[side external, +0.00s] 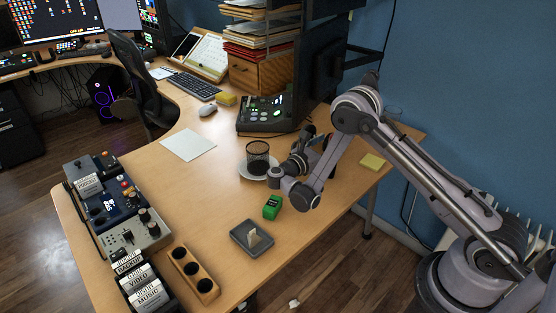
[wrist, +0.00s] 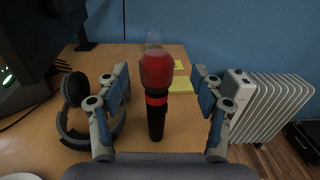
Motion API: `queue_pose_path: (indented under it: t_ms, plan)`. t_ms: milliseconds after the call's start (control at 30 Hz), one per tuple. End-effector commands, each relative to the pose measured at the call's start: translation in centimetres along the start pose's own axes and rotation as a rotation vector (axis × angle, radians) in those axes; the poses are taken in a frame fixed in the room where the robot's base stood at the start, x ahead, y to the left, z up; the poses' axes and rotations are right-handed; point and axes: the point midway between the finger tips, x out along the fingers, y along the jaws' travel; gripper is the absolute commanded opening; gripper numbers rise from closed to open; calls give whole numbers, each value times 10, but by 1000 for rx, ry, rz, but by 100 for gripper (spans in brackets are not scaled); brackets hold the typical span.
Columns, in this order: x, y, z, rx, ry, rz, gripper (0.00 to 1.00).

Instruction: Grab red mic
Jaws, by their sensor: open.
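The red mic (wrist: 157,72) has a round red head, a red band and a black handle. It stands upright on the wooden desk in the wrist view. My gripper (wrist: 160,84) is open, with one finger on each side of the mic and visible gaps between. Nothing is held. In the side external view my gripper (side external: 301,160) is low over the right part of the desk, and I cannot make out the mic there.
Yellow notes (wrist: 180,86) and a clear glass (wrist: 153,39) lie beyond the mic. A mesh cup (side external: 257,157) and a green box (side external: 272,206) are nearby. A white radiator (wrist: 270,108) stands off the desk.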

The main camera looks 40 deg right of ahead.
Motion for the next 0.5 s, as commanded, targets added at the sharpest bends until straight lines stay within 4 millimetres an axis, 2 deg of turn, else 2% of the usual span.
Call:
queue_pose_path:
  t_ms: [233, 500]
  plan:
    - [34, 4, -6, 0, 0, -3, 67]
    - [41, 4, -6, 0, 0, 0, 67]
